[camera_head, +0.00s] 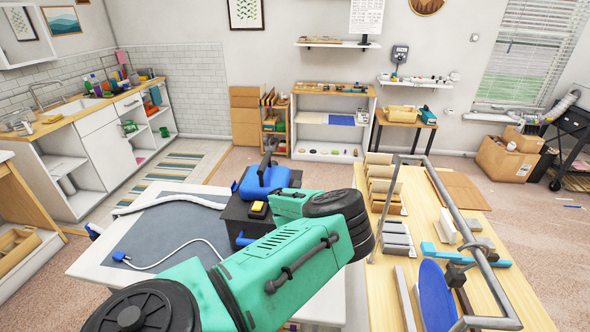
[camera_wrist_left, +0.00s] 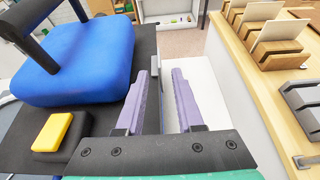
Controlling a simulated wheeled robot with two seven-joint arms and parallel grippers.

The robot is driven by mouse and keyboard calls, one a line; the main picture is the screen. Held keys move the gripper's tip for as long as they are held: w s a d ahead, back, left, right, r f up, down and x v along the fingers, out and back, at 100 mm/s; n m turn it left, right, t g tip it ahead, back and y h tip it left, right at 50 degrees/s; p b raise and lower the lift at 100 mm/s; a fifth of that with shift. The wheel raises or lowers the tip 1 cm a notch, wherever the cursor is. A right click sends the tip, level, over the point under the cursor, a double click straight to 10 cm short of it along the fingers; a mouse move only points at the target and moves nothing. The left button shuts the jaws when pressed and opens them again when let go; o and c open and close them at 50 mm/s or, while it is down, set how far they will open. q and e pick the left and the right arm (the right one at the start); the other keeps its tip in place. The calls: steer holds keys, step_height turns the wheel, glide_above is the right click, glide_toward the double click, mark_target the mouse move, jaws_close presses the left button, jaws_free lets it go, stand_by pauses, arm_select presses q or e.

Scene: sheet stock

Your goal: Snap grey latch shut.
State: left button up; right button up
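A dark box (camera_head: 236,212) stands on the white table, with a blue handled block (camera_head: 265,181) and a yellow block (camera_head: 258,209) on top. In the left wrist view, the blue block (camera_wrist_left: 75,65) and the yellow block (camera_wrist_left: 52,132) are left of my left gripper (camera_wrist_left: 164,78). Its two purple fingers are apart with nothing seen between them, pointing along the box's right edge. A small light-grey piece (camera_wrist_left: 154,64) shows just beyond the left fingertip; I cannot tell whether it is the latch or its position. In the head view, my arm hides the fingers and part of the box.
A wooden bench (camera_head: 440,280) on the right holds grey and wooden blocks, a blue disc (camera_head: 435,300) and a metal rail. A white cable (camera_head: 180,248) with a blue plug lies on the grey mat (camera_head: 150,225). Open floor lies beyond the table.

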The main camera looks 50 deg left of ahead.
arm_select(q)
steer(key=b+v, duration=0.1)
steer(key=v, duration=0.7)
steer(key=shift+s+d, duration=0.25)
